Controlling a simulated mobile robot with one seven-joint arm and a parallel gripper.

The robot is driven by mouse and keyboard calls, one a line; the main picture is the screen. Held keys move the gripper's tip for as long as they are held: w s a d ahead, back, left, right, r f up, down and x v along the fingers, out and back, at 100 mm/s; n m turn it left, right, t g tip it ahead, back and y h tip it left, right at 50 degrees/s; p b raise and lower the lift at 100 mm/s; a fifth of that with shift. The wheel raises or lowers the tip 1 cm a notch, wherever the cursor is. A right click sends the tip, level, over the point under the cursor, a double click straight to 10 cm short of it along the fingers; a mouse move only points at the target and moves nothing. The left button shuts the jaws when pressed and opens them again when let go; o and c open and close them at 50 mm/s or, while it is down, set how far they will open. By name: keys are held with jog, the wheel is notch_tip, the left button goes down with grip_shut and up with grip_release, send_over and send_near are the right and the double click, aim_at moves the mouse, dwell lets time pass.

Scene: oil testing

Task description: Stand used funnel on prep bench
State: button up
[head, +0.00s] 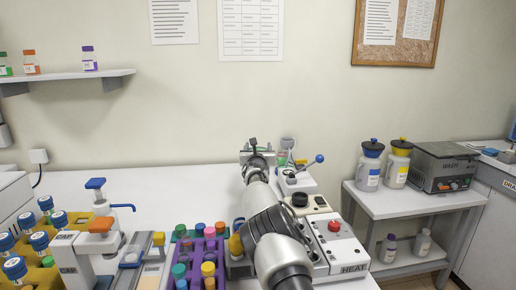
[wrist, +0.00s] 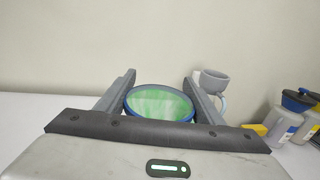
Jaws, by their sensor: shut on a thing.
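The funnel (wrist: 160,103) shows in the wrist view as a round mouth with a blue rim and a green inside. It sits between the two grey fingers of my gripper (wrist: 160,92), which is shut on it. Its lower part is hidden behind the gripper body. In the head view my gripper (head: 256,151) is at the far end of my arm, over the back of the white bench (head: 175,183) near the wall. I cannot make out the funnel there, or its height above the bench.
A grey cup-like part (wrist: 213,82) is right of the gripper. A device with a blue-knobbed lever (head: 298,180) and a heater box (head: 338,245) stand to the right. A purple rack of capped vials (head: 200,262) is nearer. Bench left of the arm is clear at the back.

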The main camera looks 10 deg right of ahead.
notch_tip(320, 180, down, 6)
jog(key=b, duration=0.1)
jog(key=shift+f+b, duration=0.15)
jog(key=shift+b, duration=0.25)
jog(key=shift+f+b, duration=0.5)
jog(key=shift+f, duration=0.1)
jog(key=o, duration=1.2)
jog(key=shift+s+a, duration=0.25)
jog(key=shift+s, duration=0.5)
jog(key=s, duration=0.3)
jog(key=s+a+p, duration=0.1)
jog(key=s, duration=0.6)
jog(key=shift+s+a+p, duration=0.2)
jog(key=shift+p, duration=0.15)
